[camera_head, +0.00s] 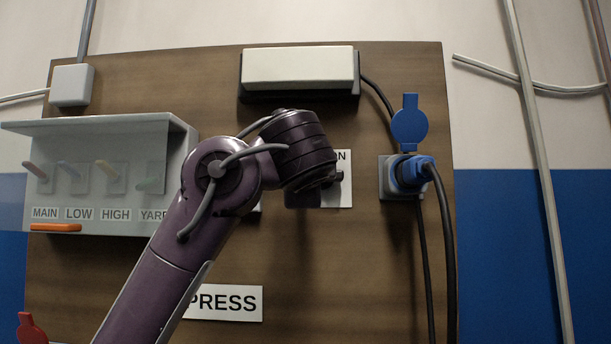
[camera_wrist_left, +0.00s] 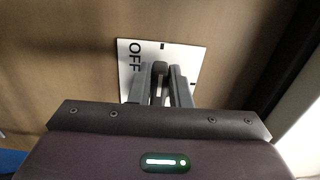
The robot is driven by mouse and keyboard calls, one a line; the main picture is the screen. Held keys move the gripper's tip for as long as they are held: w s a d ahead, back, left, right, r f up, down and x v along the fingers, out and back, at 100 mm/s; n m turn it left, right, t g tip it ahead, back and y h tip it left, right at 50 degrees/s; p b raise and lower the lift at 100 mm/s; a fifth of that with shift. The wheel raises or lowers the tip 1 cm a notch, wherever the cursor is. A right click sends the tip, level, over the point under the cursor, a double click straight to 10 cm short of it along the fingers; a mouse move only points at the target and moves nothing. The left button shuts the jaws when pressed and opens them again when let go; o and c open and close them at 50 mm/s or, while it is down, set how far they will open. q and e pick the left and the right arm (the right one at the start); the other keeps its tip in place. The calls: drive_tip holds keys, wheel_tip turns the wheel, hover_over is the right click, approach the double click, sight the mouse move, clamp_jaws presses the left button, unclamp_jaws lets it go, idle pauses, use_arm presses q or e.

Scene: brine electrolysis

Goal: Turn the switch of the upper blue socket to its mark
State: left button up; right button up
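The blue socket (camera_head: 388,178) is at the right of the brown board in the head view, with its blue lid (camera_head: 410,122) raised and a blue plug (camera_head: 410,170) in it. Left of it is the white switch plate (camera_head: 341,192), partly hidden by my left wrist. The plate (camera_wrist_left: 196,62) also shows in the left wrist view, with OFF on it and black tick marks. My left gripper (camera_wrist_left: 159,80) has its two fingers close on either side of the dark switch knob (camera_wrist_left: 160,68) and seems shut on it. My left fingertips are mostly hidden in the head view. My right gripper is not in view.
A grey hooded panel (camera_head: 100,215) with several coloured levers is at the left, with an orange bar (camera_head: 55,228) below the labels. A pale box (camera_head: 300,66) is above my wrist. Black cables (camera_head: 447,255) hang from the plug. A red part (camera_head: 30,330) is at the lower left.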

use_arm(q)
drive_tip(key=o, duration=0.4)
drive_tip(key=s+b, duration=0.3)
drive_tip(key=s, duration=0.4)
drive_tip(key=shift+s+b, duration=0.35)
drive_tip(key=shift+b, duration=0.05)
drive_tip(key=shift+f, duration=0.1)
